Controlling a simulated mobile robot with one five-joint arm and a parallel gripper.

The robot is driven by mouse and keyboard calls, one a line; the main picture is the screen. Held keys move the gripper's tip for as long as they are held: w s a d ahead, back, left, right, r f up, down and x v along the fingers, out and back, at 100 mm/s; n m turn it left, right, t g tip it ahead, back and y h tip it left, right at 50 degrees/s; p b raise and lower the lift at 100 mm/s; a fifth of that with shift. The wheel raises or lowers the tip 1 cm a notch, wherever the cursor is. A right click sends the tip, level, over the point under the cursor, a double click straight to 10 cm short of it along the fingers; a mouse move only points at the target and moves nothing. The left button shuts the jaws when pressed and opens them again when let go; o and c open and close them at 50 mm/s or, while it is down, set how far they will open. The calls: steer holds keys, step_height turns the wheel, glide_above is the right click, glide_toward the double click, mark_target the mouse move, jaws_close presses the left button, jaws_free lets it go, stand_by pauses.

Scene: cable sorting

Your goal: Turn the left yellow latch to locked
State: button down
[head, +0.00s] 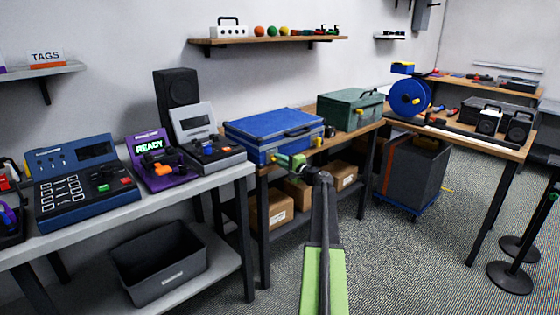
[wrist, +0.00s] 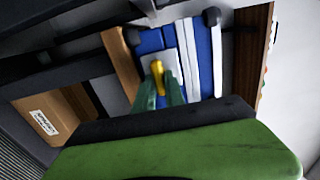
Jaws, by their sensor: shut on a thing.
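A blue case (head: 268,128) with pale edge trim lies closed on the wooden bench. My gripper (head: 280,159) reaches to the left part of its front face. In the wrist view, the left yellow latch (wrist: 157,70) sits on a pale plate (wrist: 172,58) on the blue case (wrist: 203,45). My green fingers (wrist: 160,92) are shut on this latch, covering its near end. The latch looks slightly tilted; I cannot tell whether it is locked. A right yellow latch (head: 318,141) shows farther along the case front, past my arm.
A green case (head: 350,108) stands right of the blue case. Cardboard boxes (head: 272,209) sit on the shelf below. A grey table (head: 215,180) with control panels is at left. Open carpet (head: 400,270) lies to the right of my arm.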

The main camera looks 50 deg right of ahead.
steer(key=c, duration=1.4)
jaws_free()
steer(key=shift+s, duration=0.1)
steer(key=s+a, duration=0.1)
steer(key=s, duration=1.6)
steer(key=shift+s+a, duration=0.15)
